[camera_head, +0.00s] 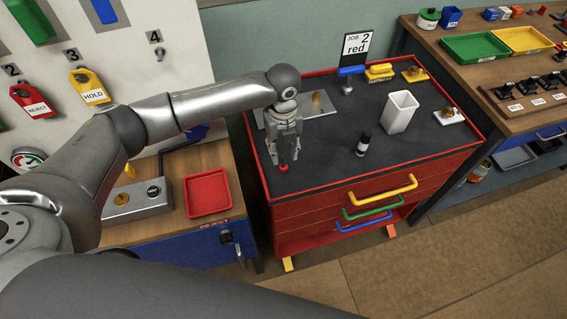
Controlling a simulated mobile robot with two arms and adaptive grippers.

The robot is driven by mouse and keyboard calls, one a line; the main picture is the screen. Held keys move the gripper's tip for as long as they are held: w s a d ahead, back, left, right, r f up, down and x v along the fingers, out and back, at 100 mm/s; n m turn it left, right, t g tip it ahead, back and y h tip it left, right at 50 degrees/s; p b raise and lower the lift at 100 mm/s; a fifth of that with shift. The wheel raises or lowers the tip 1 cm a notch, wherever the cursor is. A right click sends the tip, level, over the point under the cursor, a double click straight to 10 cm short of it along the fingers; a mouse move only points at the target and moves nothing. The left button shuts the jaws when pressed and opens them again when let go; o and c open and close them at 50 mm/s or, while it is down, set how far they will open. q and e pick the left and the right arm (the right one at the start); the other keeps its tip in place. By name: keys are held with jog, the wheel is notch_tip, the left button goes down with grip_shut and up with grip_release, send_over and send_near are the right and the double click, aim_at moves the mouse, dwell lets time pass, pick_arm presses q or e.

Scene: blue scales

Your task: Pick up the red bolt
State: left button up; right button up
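The red bolt (283,169) is a small red piece at the left front of the dark top of the red tool cart (335,189). My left gripper (283,161) points straight down right over it, with its fingertips at the bolt. The fingers hide the bolt's upper part. I cannot tell whether they are closed on it or only around it. My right gripper is not in view.
A "JOB 2 red" sign (356,46) is behind. A red tray (208,194) lies on the left bench. The cart's front right is clear.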

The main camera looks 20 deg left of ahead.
aim_at(283, 158)
pick_arm(q)
jog(key=shift+w+f, duration=0.1)
jog(key=shift+f, duration=0.25)
notch_tip(283, 158, down, 4)
jog(key=shift+f+p, duration=0.2)
jog(key=shift+p, duration=0.9)
jog(key=shift+f, duration=0.25)
jog(key=c, duration=0.4)
grip_shut()
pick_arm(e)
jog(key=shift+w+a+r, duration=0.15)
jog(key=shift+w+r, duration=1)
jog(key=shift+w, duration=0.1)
